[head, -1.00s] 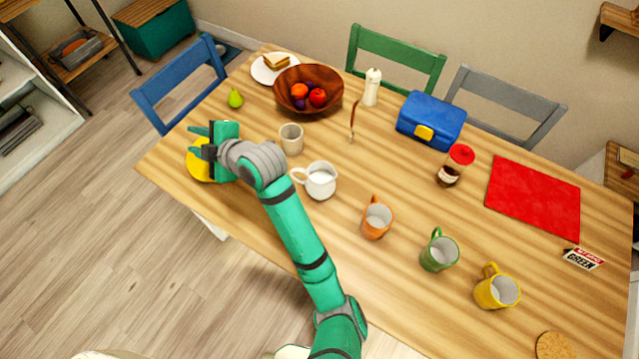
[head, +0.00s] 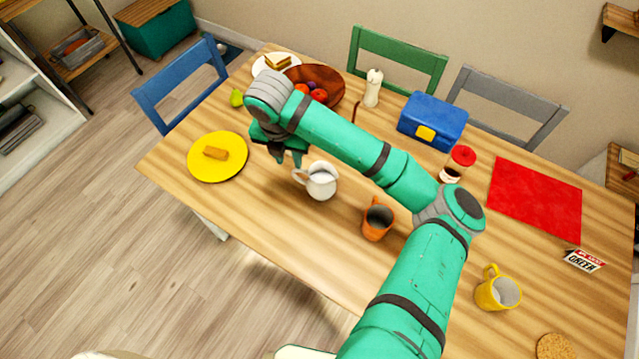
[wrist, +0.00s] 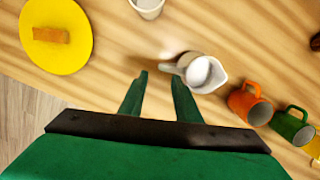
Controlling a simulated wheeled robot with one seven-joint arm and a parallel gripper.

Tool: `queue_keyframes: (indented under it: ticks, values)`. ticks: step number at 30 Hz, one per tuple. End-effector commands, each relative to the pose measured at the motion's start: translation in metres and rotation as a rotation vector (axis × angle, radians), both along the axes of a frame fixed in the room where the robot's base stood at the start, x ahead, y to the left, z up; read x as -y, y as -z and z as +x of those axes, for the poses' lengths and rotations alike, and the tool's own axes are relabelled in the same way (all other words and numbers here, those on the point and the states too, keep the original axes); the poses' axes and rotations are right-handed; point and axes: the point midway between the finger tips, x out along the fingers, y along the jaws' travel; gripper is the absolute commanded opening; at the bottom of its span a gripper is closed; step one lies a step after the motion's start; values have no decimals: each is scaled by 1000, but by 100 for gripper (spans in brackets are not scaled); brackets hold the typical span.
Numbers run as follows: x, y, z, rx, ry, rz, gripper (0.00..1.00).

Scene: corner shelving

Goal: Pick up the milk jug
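The white milk jug (head: 321,181) stands upright on the wooden table, with its handle toward the left and white milk inside. In the wrist view the jug (wrist: 196,72) is just beyond the fingertips, with its handle near the tip of the right finger. My gripper (head: 287,157) is above the table, to the left of the jug and close to its handle. In the wrist view my gripper (wrist: 160,82) has its two fingers apart with nothing between them. I cannot tell whether a finger touches the handle.
An orange mug (head: 377,221) and a yellow mug (head: 497,290) stand to the right; a green mug (wrist: 292,125) shows in the wrist view. A white cup (wrist: 148,8) is nearby. A yellow plate (head: 208,172) with a brown piece lies left. A blue lunchbox (head: 432,121) stands farther back.

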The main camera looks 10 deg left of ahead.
Motion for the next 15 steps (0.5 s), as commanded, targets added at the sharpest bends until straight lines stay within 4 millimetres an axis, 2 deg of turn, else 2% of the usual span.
queue_keyframes:
  ticks: [5,12,15]
  values:
    - [2,15,2,-4,-3,-9,30]
    - [0,48,6,-2,-4,-8,30]
    - [0,54,8,0,-4,-7,30]
